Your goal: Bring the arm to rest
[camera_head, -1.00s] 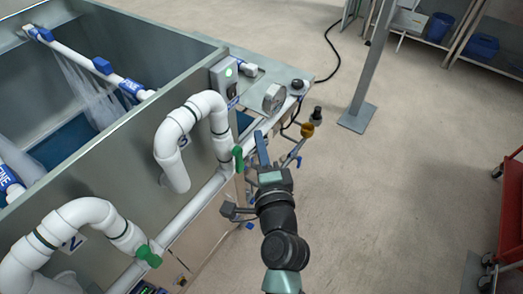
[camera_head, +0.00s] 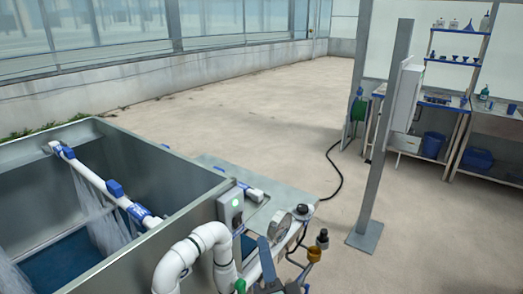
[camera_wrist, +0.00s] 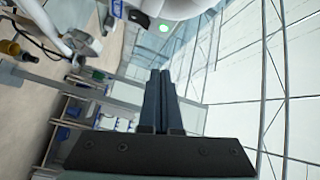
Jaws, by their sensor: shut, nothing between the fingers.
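My gripper (camera_wrist: 160,74) points up the middle of the wrist view, its two dark fingers side by side with nothing between them. The rest of my arm is below the head view's edge. I cannot tell how far the fingers are from the pipe.
The metal tank (camera_head: 190,222) with white pipes (camera_head: 178,262) fills the lower left. A control box (camera_head: 231,207) with a green light stands at its corner. A grey post (camera_head: 381,150) rises to the right. Open floor (camera_head: 230,120) lies behind; benches (camera_head: 440,105) stand at far right.

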